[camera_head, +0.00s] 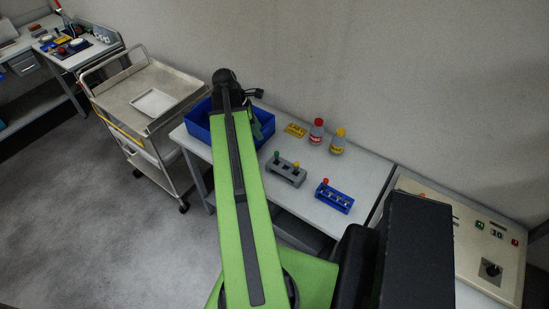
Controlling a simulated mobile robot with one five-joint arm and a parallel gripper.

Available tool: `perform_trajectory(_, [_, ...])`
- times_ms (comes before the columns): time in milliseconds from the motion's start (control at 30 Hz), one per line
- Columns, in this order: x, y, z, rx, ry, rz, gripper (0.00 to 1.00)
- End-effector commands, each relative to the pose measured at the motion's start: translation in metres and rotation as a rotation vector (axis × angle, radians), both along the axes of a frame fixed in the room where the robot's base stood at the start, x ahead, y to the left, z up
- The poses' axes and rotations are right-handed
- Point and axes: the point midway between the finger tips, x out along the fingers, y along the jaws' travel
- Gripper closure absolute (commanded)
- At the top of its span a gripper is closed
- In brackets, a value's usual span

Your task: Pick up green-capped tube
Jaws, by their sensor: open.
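The green-capped tube (277,155) stands upright at the left end of a grey rack (285,174) on the white table. A yellow-capped tube (296,165) stands at the right end of the same rack. My gripper (259,93) is partly in view at the far end of my green arm, above the blue bin, beyond and to the left of the green-capped tube. It is open, and I see nothing in it. Part of the gripper is hidden behind the arm's end.
A blue bin (200,131) stands at the table's left. A blue rack (334,202) holds a red-capped tube (325,183). Red-capped (317,132) and yellow-capped (338,142) bottles and a yellow label (295,130) are at the back.

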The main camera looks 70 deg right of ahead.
Motion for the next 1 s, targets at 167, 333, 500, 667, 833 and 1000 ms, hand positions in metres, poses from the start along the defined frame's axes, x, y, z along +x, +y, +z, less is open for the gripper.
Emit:
perform_trajectory(167, [-0.007, -0.003, -0.001, 0.004, 0.008, 0.009, 0.59])
perform_trajectory(333, [-0.011, -0.006, -0.021, 0.005, 0.007, 0.008, 0.59])
perform_trajectory(500, [-0.022, -0.012, -0.057, 0.004, 0.007, 0.008, 0.59])
perform_trajectory(667, [-0.033, -0.019, -0.09, 0.003, 0.007, 0.007, 0.59])
perform_trajectory(833, [-0.043, -0.024, -0.115, 0.004, 0.007, 0.008, 0.59])
perform_trajectory(1000, [-0.045, -0.025, -0.113, 0.004, 0.007, 0.009, 0.59])
